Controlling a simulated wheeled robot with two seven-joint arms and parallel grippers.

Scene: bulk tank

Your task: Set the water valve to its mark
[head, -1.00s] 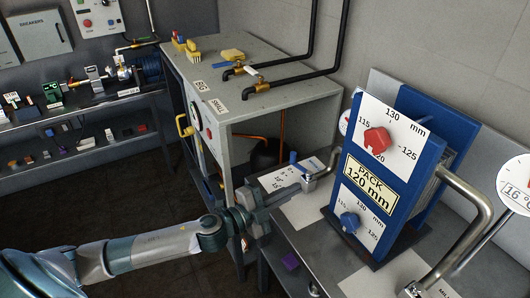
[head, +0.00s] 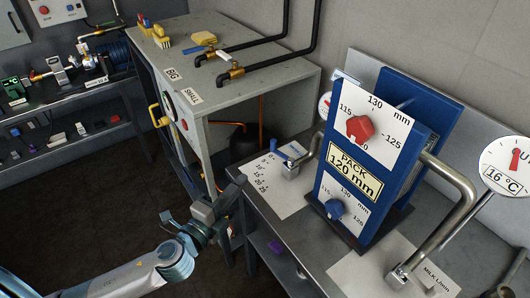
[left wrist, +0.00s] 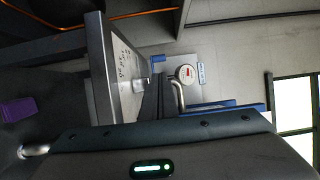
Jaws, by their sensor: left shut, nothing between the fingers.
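The water valve has a blue lever handle (head: 281,153) on a silver body (head: 291,170), at the back left of the grey bench. A white scale plate (head: 268,187) with printed numbers lies beside it. In the left wrist view the valve body (left wrist: 141,85), blue handle (left wrist: 157,58) and plate (left wrist: 122,72) appear sideways and small. I cannot tell which mark the handle points at. My left gripper (head: 238,185) is shut and empty, left of the bench's front edge, apart from the valve. My right gripper is not in view.
A blue pack stand (head: 325,187) with red and blue knobs stands right of the valve. A bent steel pipe (head: 460,190) and a round gauge (head: 507,165) are farther right. A grey cabinet (head: 240,85) stands at the back left. A purple block (head: 275,246) is below the bench.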

